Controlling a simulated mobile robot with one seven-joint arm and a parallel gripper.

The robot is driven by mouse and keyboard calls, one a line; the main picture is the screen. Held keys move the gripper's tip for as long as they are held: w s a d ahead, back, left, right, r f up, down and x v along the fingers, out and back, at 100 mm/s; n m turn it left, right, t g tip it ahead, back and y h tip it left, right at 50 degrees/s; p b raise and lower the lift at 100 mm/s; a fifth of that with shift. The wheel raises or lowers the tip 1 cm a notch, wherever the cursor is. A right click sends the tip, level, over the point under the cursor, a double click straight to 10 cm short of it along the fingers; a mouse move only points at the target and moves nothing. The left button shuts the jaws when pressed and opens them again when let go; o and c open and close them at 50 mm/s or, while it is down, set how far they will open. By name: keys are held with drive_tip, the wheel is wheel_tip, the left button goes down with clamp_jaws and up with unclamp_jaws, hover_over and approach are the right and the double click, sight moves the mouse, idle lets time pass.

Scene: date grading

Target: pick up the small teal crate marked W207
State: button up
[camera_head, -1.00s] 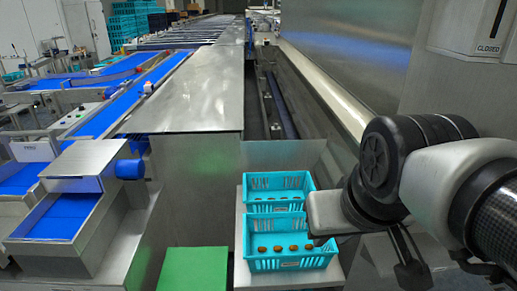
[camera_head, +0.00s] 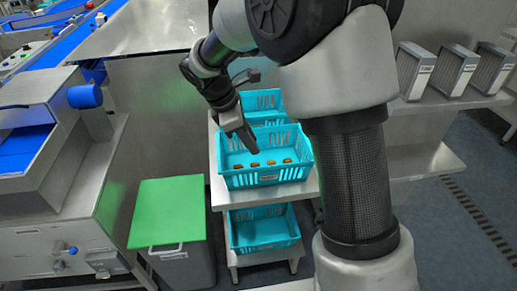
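A teal crate (camera_head: 265,180) holding several brown dates in a row stands on the upper shelf of a steel rack. A second teal crate (camera_head: 262,98) stands behind it, partly hidden by my arm and gripper. A third teal crate (camera_head: 263,231) sits on the lower shelf, and no dates show in it. Small labels are on the crates, but I cannot read W207 on any. My gripper (camera_head: 247,145) points down over the back left part of the front upper crate. I cannot tell whether its fingers are open or whether they touch the crate.
The upper shelf (camera_head: 217,190) has a narrow bare strip at left. A bin with a green lid (camera_head: 168,212) stands left of the rack. Steel machinery (camera_head: 50,180) is farther left. Grey slatted boxes (camera_head: 453,70) stand on a shelf at right, with open floor (camera_head: 450,205) below.

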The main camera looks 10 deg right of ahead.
sight(270, 169)
drive_tip(key=shift+b+x, duration=1.2)
drive_tip(key=shift+x, duration=7.25)
drive_tip(key=shift+w+a, duration=0.1)
drive_tip(key=shift+w, duration=0.05)
clamp_jaws()
